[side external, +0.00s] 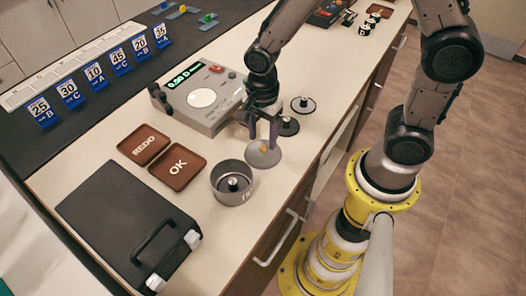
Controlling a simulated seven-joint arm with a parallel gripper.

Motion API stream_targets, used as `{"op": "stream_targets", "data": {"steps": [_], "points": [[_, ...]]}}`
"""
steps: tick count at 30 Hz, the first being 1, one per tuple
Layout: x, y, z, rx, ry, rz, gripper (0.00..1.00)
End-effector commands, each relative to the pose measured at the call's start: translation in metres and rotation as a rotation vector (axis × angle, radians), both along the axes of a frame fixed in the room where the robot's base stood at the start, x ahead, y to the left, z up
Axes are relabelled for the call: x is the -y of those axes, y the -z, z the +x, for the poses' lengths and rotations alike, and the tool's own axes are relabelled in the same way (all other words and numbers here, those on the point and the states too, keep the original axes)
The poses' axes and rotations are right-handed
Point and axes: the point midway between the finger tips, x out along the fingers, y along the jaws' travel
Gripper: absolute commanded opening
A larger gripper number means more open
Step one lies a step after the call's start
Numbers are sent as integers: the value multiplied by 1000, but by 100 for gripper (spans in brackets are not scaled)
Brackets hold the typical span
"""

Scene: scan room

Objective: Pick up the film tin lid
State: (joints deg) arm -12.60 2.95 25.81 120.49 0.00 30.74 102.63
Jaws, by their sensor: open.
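The fingertips are over or just behind the lid's far part. I cannot tell whether they touch it.
A grey device (226,112) with a green display stands behind left. Two dark discs (303,104) (288,127) lie close to my gripper. Brown REDO (133,155) and OK (190,179) trays and a black case (108,217) are left. The worktop's front edge is near.

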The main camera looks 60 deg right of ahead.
Motion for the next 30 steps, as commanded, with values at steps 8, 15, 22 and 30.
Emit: {"op": "stream_targets", "data": {"steps": [8,15,22,30], "points": [[3,32,0,-1,-1,0,59],[3,33,0,0,-1,0,59],[3,33,1,0,-1,0,19],[3,32,1,0,-1,0,0]]}}
